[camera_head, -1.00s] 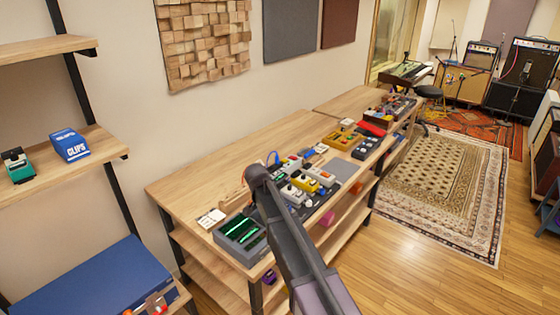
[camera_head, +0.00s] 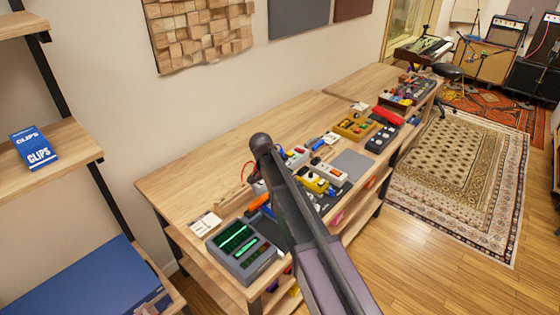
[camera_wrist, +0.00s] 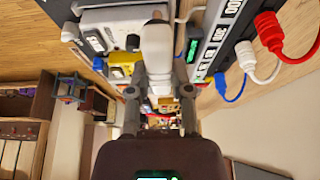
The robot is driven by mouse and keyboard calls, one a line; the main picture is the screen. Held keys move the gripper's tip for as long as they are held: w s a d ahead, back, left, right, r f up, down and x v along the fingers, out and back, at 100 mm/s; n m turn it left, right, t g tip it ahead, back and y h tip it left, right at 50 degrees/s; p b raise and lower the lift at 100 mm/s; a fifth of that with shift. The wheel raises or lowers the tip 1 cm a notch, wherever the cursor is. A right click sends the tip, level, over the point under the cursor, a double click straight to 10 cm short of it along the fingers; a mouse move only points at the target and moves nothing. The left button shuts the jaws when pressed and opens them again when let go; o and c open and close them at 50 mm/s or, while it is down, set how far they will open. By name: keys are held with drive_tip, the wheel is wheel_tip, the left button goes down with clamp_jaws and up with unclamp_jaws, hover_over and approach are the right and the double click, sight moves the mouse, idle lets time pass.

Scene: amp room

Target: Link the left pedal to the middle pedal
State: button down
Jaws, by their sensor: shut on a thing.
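In the wrist view my gripper (camera_wrist: 158,78) is shut on a white cylindrical piece (camera_wrist: 157,45), which looks like a cable plug. A white pedal (camera_wrist: 103,32) lies close to its left, with a yellow pedal (camera_wrist: 122,68) beyond. In the head view several pedals sit on the bench: a white one (camera_head: 297,156), a yellow one (camera_head: 313,181) and a pale one (camera_head: 331,173). My arm covers the gripper and part of the pedal row there. I cannot tell which are the left and middle pedals, or whether the plug touches a jack.
A grey panel (camera_wrist: 213,38) with red (camera_wrist: 268,28), white and blue plugs is right of the gripper. A grey box with green displays (camera_head: 241,247) stands at the bench's near end. The wooden bench (camera_head: 190,180) is clear at back left. A shelf (camera_head: 60,160) holds a blue box.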

drive_tip(key=shift+w+d, duration=0.25)
drive_tip(key=shift+w, duration=0.3)
drive_tip(key=p+v, duration=0.3)
drive_tip(key=shift+d+r, duration=0.25)
drive_tip(key=shift+r, duration=0.15)
drive_tip(key=shift+f, duration=0.2)
wheel_tip(320, 180, down, 7)
drive_tip(key=b, duration=0.6)
drive_tip(key=shift+r+b, duration=0.15)
drive_tip(key=shift+b, duration=0.15)
drive_tip(key=shift+f+b, duration=1.05)
idle(3.4)
